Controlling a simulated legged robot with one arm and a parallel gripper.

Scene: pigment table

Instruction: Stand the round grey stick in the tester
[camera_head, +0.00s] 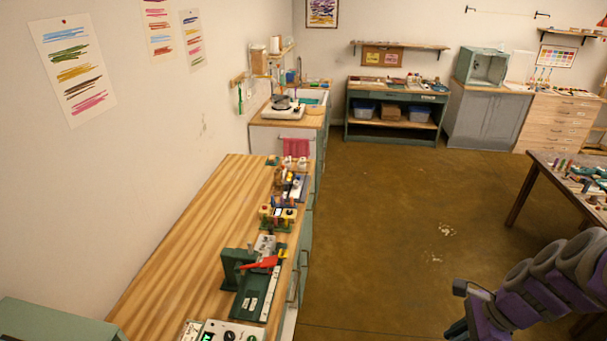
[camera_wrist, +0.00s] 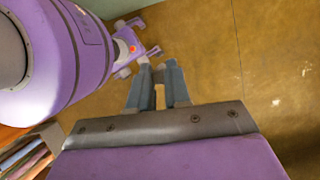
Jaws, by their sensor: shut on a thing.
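My gripper (camera_wrist: 160,68) shows in the wrist view with its two blue-grey fingers close together over the brown floor. A small grey piece (camera_wrist: 159,76) shows between the fingertips; it looks like the grey stick, mostly hidden by the fingers. In the head view my arm is at the lower right, out over the floor and away from the wooden counter. A dark green device with a red lever (camera_head: 262,263) stands on the counter; it may be the tester, but I cannot be sure. No opening for a stick can be made out.
The long wooden counter (camera_head: 190,235) runs along the left wall, bare on its wall side. Small coloured items (camera_head: 278,212) and a box with dials (camera_head: 232,332) stand along its right edge. A dark table (camera_head: 560,178) with sticks is at the right. The floor between is open.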

